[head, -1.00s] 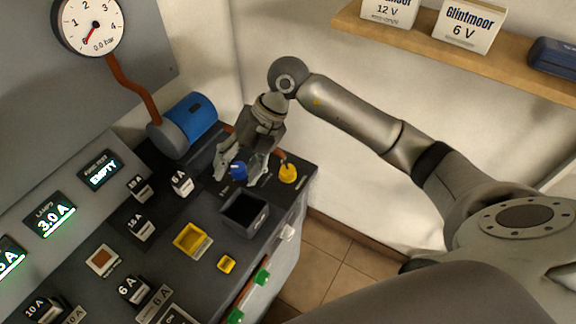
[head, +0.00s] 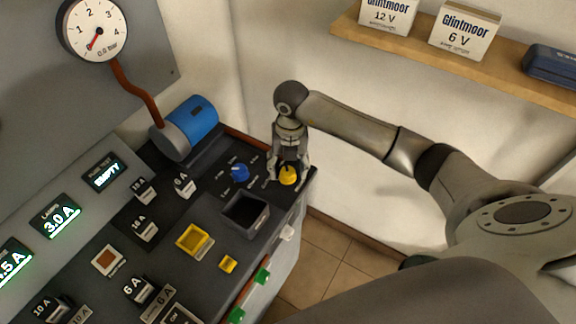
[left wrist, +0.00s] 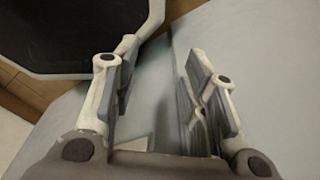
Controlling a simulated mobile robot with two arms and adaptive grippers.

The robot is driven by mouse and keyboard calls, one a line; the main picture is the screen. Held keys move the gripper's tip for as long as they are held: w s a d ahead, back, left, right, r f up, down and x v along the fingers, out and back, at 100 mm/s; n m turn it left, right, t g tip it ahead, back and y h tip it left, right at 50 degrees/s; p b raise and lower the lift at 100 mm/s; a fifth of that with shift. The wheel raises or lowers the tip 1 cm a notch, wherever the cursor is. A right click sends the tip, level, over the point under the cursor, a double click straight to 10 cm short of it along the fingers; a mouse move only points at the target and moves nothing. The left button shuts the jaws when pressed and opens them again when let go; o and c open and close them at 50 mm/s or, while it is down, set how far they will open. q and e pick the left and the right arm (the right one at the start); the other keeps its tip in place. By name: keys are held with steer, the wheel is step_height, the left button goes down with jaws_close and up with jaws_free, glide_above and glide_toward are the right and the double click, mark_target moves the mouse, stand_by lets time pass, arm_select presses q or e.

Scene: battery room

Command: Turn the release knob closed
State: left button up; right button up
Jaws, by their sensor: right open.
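A yellow knob (head: 288,177) stands at the far right corner of the dark bench top. A blue knob (head: 239,173) stands to its left, uncovered. The labels beside both knobs are too small to read, so I cannot tell by label which is the release knob. My right gripper (head: 288,165) points down over the yellow knob, open, with one finger on each side of it. I cannot tell if the fingers touch it. My left gripper (left wrist: 157,75) shows in the left wrist view, open and empty, above a pale grey surface.
A dark open bin (head: 244,213) and a yellow tray (head: 193,239) sit in front of the knobs. A blue cylinder (head: 190,127) joins a hose to a gauge (head: 94,28) reading about 0.0 bar. A wooden shelf (head: 410,45) with boxes hangs behind my right arm.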

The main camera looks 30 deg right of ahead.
steer(key=shift+f, duration=0.6)
steer(key=c, duration=1)
steer(key=shift+c, duration=0.2)
